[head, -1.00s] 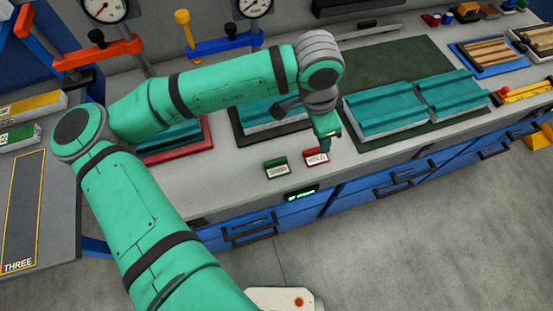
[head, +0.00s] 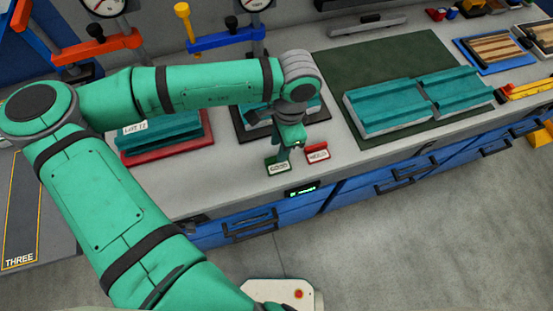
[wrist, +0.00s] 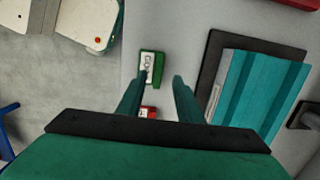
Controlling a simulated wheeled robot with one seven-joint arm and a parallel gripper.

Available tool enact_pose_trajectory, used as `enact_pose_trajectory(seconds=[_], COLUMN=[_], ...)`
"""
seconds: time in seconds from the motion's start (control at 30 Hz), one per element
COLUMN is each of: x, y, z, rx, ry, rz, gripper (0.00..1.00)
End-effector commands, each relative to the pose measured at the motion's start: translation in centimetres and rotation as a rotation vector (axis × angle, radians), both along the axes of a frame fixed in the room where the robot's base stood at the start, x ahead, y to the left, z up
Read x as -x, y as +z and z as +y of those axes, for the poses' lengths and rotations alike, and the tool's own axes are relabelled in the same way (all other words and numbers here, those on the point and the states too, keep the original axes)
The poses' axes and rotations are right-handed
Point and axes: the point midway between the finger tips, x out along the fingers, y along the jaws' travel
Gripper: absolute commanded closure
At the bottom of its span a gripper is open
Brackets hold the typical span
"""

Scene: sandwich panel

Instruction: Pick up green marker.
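The green marker (head: 277,166) is a small block with a white label that seems to read GOOD, standing near the front edge of the bench. It also shows in the wrist view (wrist: 151,67), just beyond my fingertips and between their lines. My gripper (head: 287,150) is directly above and behind it in the head view and partly overlaps it. In the wrist view my gripper (wrist: 155,80) has its two fingers spread with nothing between them. I cannot tell the exact height gap to the marker.
A red marker labelled HOLD (head: 317,153) stands close to the right of the green one. A teal panel in a dark tray (wrist: 262,85) lies behind. A red tray (head: 170,153) holds another panel at left. Teal panels lie on a green mat (head: 350,60) at right.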

Motion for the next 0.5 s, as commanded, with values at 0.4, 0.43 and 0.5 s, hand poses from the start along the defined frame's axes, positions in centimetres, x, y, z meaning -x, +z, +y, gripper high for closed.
enact_pose_trajectory(seconds=[0.4, 0.43, 0.5], x=[0.2, 0.2, 0.2], y=[-4.1, -4.1, -4.1], z=[0.9, 0.9, 0.9], rx=[0.0, 0.0, 0.001], ry=[0.007, 0.007, 0.007], rz=[-0.001, -0.001, -0.001], gripper=[0.67, 0.67, 0.67])
